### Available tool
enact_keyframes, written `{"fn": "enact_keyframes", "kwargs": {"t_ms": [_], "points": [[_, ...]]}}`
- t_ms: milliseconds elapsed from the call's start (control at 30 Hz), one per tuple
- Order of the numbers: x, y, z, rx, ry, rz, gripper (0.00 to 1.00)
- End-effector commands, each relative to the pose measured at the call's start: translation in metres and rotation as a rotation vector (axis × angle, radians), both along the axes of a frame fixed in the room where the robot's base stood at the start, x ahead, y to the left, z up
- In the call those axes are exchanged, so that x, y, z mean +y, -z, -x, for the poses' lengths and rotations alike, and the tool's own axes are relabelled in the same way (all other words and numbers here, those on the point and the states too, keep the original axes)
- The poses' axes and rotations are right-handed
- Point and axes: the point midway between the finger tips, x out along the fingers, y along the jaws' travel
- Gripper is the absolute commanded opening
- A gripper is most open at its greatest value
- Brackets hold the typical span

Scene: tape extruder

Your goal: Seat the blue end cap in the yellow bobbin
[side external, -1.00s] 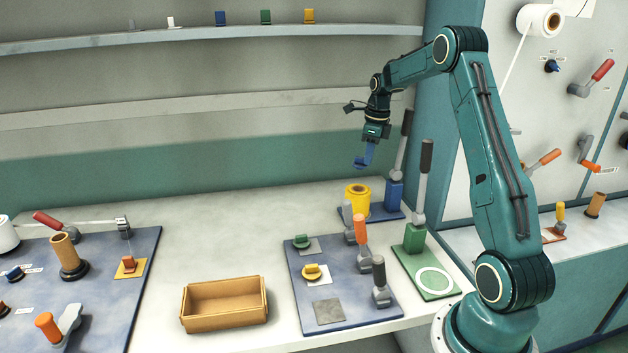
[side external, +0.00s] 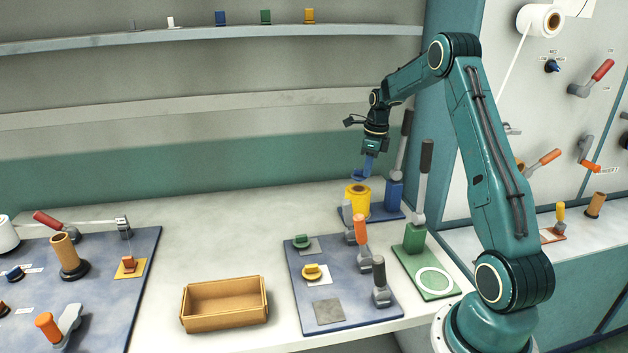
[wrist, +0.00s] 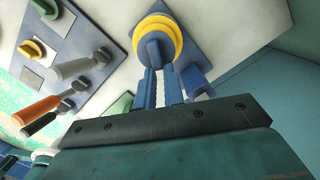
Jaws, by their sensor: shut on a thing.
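The yellow bobbin (side external: 357,198) stands upright on a blue base plate at the back right of the table. My gripper (side external: 369,165) points down and is shut on the blue end cap (side external: 361,176), which sits just above the bobbin's top. In the wrist view, my gripper's two blue fingers (wrist: 161,88) reach to the blue end cap (wrist: 153,46), and the yellow bobbin (wrist: 172,33) shows as a ring around and behind it. The cap covers the bobbin's opening there. A small gap between cap and bobbin seems to show in the side view.
A blue lever post (side external: 395,193) stands close right of the bobbin, and a green lever post (side external: 414,236) stands nearer the front. Grey and orange-handled levers (side external: 361,236) stand just in front of the bobbin. An open tan box (side external: 224,305) is at front centre. The table behind it is clear.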

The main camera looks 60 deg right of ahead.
Motion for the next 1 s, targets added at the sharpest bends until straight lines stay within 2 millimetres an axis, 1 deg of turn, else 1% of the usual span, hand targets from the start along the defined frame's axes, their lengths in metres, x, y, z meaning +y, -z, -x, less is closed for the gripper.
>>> {"fn": "enact_keyframes", "kwargs": {"t_ms": [100, 333, 1000], "points": [[0.000, 0.008, 0.000, 0.001, 0.000, -0.002, 0.00], [0.001, 0.017, 0.000, 0.001, -0.001, -0.002, 0.00], [0.000, 0.018, 0.000, 0.000, -0.001, -0.001, 0.00]]}}
